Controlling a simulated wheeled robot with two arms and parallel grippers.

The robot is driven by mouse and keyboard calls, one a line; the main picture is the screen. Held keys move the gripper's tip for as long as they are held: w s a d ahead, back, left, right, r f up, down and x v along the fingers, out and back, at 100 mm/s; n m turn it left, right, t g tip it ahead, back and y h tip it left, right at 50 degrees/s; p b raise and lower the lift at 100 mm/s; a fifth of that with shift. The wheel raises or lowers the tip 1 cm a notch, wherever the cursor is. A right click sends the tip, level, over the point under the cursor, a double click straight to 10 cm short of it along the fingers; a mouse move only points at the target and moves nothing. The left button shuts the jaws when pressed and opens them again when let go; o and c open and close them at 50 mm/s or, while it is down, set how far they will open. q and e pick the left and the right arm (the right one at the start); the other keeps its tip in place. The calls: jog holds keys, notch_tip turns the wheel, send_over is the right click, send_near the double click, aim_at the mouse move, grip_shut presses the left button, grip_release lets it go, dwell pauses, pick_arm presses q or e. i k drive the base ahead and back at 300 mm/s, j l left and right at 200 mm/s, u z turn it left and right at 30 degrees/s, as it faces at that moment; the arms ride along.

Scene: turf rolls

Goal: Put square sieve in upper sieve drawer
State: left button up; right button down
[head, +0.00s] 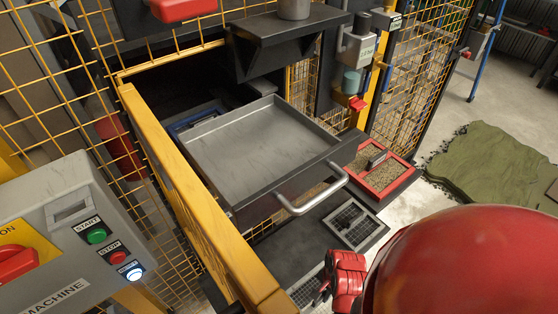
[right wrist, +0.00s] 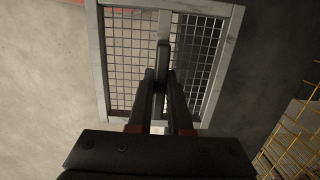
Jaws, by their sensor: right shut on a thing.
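The square sieve (right wrist: 103,75) has a light grey frame, wire mesh and a middle bar. My right gripper (right wrist: 161,60) is shut on that bar. In the head view my right gripper (head: 324,292) is low in the middle, beside a patch of mesh (head: 306,288) that appears to be the held sieve, mostly cut off or hidden. A metal drawer (head: 328,158) with a bar handle stands pulled out and empty, above and left of the gripper. I take it for the upper sieve drawer. My left gripper is not in view.
A grey-framed mesh piece (head: 372,237) lies on the dark surface below the drawer. A red tray (head: 408,173) with grainy material stands right of the handle. A yellow guard frame (head: 190,205) runs along the drawer's left side. A dark hood (head: 285,28) overhangs its back.

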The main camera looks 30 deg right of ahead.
aim_at(279, 166)
jog(key=k, duration=1.5)
